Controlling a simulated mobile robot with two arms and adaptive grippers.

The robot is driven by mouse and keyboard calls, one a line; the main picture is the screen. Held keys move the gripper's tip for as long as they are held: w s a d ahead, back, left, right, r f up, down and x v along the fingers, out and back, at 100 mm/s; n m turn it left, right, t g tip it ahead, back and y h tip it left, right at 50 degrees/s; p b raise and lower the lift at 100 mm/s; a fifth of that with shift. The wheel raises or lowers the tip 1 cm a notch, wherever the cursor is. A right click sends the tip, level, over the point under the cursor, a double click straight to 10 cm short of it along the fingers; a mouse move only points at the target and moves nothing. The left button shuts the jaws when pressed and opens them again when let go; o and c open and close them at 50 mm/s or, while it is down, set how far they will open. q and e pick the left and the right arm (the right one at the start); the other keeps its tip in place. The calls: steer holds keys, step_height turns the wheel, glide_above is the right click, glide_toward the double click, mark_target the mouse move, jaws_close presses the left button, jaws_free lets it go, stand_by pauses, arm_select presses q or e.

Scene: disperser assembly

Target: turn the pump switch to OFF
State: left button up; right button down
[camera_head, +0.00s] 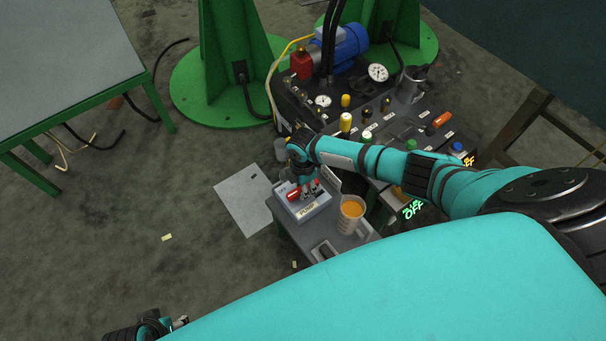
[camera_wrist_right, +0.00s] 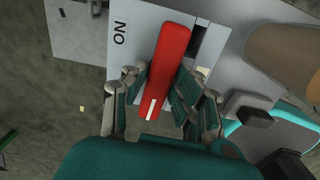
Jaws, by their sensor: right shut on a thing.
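The pump switch box (camera_head: 309,210) is a light grey box with a "PUMP" label on a small grey table. Its red switch handle (camera_wrist_right: 167,67) lies slanted in the right wrist view, its white-striped end toward the gripper. An "ON" marking (camera_wrist_right: 119,33) shows left of the handle; no OFF marking is readable on the box. My right gripper (camera_wrist_right: 162,92) reaches down over the box, its fingers shut on the handle from both sides. The handle also shows red in the head view (camera_head: 293,195). My left gripper (camera_head: 181,322) is low at the left edge, mostly hidden, away from the box.
A beaker of orange liquid (camera_head: 351,214) stands close right of the box. A dark control panel (camera_head: 385,125) with gauges and knobs lies behind, under my right arm. Open floor lies left.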

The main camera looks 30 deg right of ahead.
steer(key=shift+n, duration=0.4)
steer(key=c, duration=1.1)
jaws_free()
steer(key=shift+r, duration=0.1)
step_height(320, 180, up, 12)
steer(key=shift+f, duration=0.1)
steer(key=shift+a, duration=0.1)
